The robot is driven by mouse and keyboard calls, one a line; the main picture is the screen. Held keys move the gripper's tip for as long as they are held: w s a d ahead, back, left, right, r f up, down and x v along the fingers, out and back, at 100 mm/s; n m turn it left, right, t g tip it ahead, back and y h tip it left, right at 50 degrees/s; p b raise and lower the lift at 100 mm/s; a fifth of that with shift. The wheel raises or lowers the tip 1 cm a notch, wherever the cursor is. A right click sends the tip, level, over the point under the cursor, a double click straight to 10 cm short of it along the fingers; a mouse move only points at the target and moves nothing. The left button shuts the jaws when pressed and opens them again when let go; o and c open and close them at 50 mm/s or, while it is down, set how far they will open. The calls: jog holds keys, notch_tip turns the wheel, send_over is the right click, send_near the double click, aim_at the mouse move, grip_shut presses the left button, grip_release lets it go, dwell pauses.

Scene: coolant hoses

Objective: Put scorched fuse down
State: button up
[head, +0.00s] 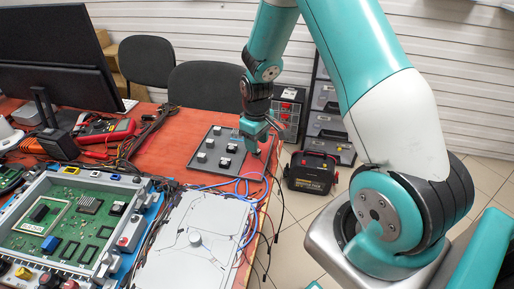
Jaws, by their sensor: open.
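My gripper (257,147) is low over the right edge of a dark grey tray (213,170) on the red table. Its jaws are open. The tray holds several small dark square parts with pale tops, such as one part (202,157) at the left and another (232,148) close to my gripper. I cannot tell which of these, if any, is the scorched fuse. They are too small to show burn marks. The space right under my gripper is partly hidden by its fingers.
A green circuit board in a pale frame (22,207) fills the left front. A pale panel (170,262) lies beside it. Blue and red cables (243,186) run along the table's right edge. A black toolbox (311,173) stands on the floor. A monitor (60,60) stands at back left.

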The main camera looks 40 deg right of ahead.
notch_tip(320, 180, up, 9)
jog(key=s+a+r+n+y, duration=0.1)
jog(key=s+a+r, duration=0.1)
jog(key=a+r, duration=0.25)
jog(key=s+a+r+y, duration=0.1)
jog(key=s+a+r, duration=0.2)
jog(key=a, duration=0.3)
jog(key=s+a+r+n+y, duration=0.1)
jog(key=s+a+r, duration=0.2)
jog(key=s+a, duration=0.3)
jog(key=s+a+r+n+y, duration=0.1)
jog(key=s+a+r, duration=0.3)
jog(key=s, duration=0.7)
jog(key=shift+a+r+n, duration=0.25)
jog(key=shift+a+n, duration=0.25)
jog(key=shift+a, duration=0.45)
jog(key=shift+d, duration=0.1)
